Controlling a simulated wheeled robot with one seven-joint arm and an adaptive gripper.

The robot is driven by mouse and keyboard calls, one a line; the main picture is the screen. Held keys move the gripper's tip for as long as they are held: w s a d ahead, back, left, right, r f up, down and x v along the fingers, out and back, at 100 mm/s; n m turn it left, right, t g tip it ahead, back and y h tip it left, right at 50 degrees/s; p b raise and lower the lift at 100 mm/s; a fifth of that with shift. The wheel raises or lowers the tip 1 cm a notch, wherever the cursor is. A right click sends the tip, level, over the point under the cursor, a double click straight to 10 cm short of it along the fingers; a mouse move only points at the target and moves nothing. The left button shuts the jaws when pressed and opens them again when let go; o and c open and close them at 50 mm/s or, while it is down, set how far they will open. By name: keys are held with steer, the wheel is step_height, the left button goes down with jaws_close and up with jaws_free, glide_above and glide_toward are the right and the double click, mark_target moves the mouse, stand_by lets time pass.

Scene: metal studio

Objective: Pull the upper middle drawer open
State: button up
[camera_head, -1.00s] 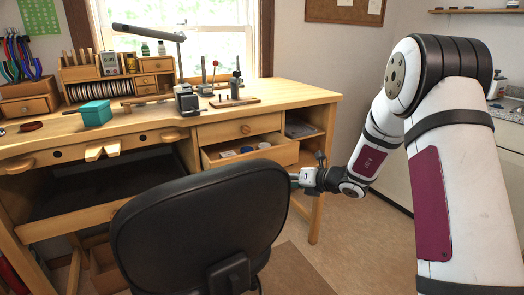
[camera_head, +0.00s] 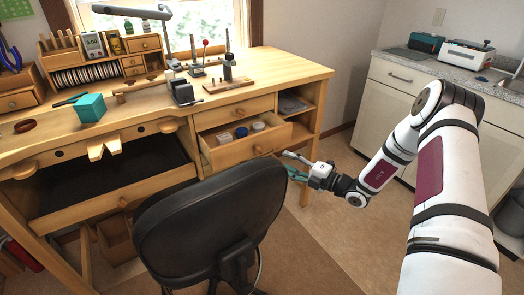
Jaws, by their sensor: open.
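The wooden workbench's right side holds a stack of drawers. The top one (camera_head: 236,112) has a round knob and is shut. The drawer just below it (camera_head: 240,152) stands pulled out, showing a blue-and-white jar and other small items inside; its knob is on the front face. I cannot tell for certain which of these the task calls upper middle. My gripper (camera_head: 288,164) is open and empty, just right of the pulled-out drawer's front, with a visible gap to its knob. The chair back hides whatever is below this drawer.
A black chair (camera_head: 208,215) stands close in front of the drawers, left of my gripper. Open shelf cubbies (camera_head: 294,104) are right of the drawers. A grey-topped counter (camera_head: 425,68) stands at the back right. The floor between bench and counter is clear.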

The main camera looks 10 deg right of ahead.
mark_target(261, 151)
steer(key=x, duration=1.1)
steer(key=shift+a+b, duration=0.1)
steer(key=shift+b, duration=0.25)
jaws_close()
